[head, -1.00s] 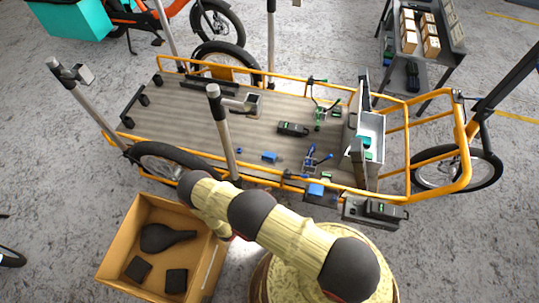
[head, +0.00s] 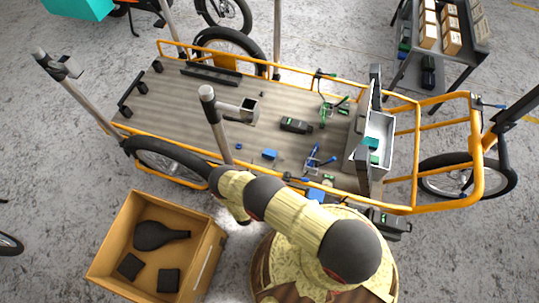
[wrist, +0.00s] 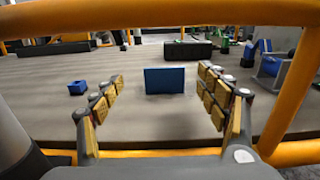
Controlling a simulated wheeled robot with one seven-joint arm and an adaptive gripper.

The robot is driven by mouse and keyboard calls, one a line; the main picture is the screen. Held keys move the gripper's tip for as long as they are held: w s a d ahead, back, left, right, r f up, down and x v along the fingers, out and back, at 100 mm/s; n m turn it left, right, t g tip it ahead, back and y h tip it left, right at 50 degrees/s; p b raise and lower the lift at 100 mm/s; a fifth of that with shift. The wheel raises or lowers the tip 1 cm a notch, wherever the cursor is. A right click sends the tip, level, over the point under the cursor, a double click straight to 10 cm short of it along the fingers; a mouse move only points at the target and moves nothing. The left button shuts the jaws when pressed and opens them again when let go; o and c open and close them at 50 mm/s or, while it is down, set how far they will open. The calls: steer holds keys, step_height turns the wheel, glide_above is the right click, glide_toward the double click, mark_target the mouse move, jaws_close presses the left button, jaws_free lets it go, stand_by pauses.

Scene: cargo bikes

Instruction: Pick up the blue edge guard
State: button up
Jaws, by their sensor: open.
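The blue edge guard (wrist: 165,80) is a plain blue block standing on the grey plank deck (wrist: 130,118) of the cargo bike. In the head view it appears as a small blue piece (head: 270,154) near the deck's front side. My gripper (wrist: 162,84) is open and empty, with its yellow-padded fingers to the left and right of the guard's line. The guard looks a little beyond the fingertips, apart from them. In the head view my gripper is hidden or too small to make out.
An orange rail (wrist: 165,15) crosses above the gripper and another runs below. A smaller blue block (wrist: 77,87) lies left of the fingers. A grey post (head: 220,130) rises near the guard. A black device (head: 296,125) and blue-handled tool (head: 313,160) lie to the right.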

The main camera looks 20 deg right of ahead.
mark_target(270, 152)
steer(key=b+x, duration=0.1)
steer(key=x, duration=0.4)
steer(key=shift+s+d+f+b, duration=0.2)
steer(key=shift+s+d+b, duration=0.05)
steer(key=shift+d+b, duration=0.1)
steer(key=c, duration=0.3)
steer(key=shift+a, duration=0.1)
steer(key=c, duration=0.7)
